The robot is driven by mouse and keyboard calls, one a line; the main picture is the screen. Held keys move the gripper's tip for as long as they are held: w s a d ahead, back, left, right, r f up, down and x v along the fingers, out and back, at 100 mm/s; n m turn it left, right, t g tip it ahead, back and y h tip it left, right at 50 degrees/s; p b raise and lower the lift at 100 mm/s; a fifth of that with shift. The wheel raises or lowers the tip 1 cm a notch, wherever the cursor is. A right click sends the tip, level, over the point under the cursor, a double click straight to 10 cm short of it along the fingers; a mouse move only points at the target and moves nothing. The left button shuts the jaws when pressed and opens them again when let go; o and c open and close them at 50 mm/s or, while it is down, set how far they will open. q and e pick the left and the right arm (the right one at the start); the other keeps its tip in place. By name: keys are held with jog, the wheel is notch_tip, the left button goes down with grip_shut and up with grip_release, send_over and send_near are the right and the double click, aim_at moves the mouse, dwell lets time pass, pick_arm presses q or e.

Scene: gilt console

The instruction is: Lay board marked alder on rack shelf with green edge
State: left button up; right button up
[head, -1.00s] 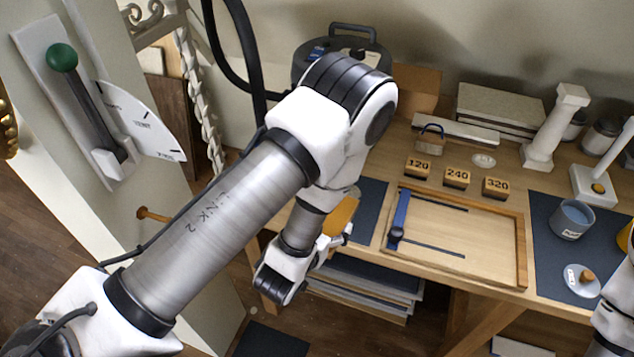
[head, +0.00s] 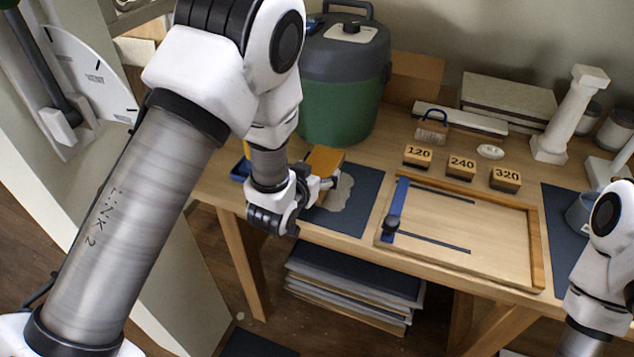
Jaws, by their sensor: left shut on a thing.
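My left gripper (head: 325,184) is above the dark mat at the bench's left end. It is shut on an ochre, board-like piece (head: 325,160), which is partly hidden behind my wrist. No marking on this piece is readable, so I cannot tell whether it says alder. No rack shelf with a green edge can be made out. My right arm shows at the right edge, but its gripper is not in view.
A green vacuum-like drum (head: 338,112) stands behind my left wrist. A wooden tray with a blue bar (head: 535,240) and blocks marked 120 (head: 417,156), 240 (head: 461,168) and 320 (head: 505,180) lie to the right. Stacked panels (head: 350,275) sit below the bench.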

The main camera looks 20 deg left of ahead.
pick_arm(q)
jog(key=shift+w+f, duration=0.25)
jog(key=shift+w, duration=0.05)
notch_tip(320, 180, down, 3)
jog(key=shift+r, duration=0.15)
jog(key=shift+f, duration=0.35)
jog(key=o, duration=1.3)
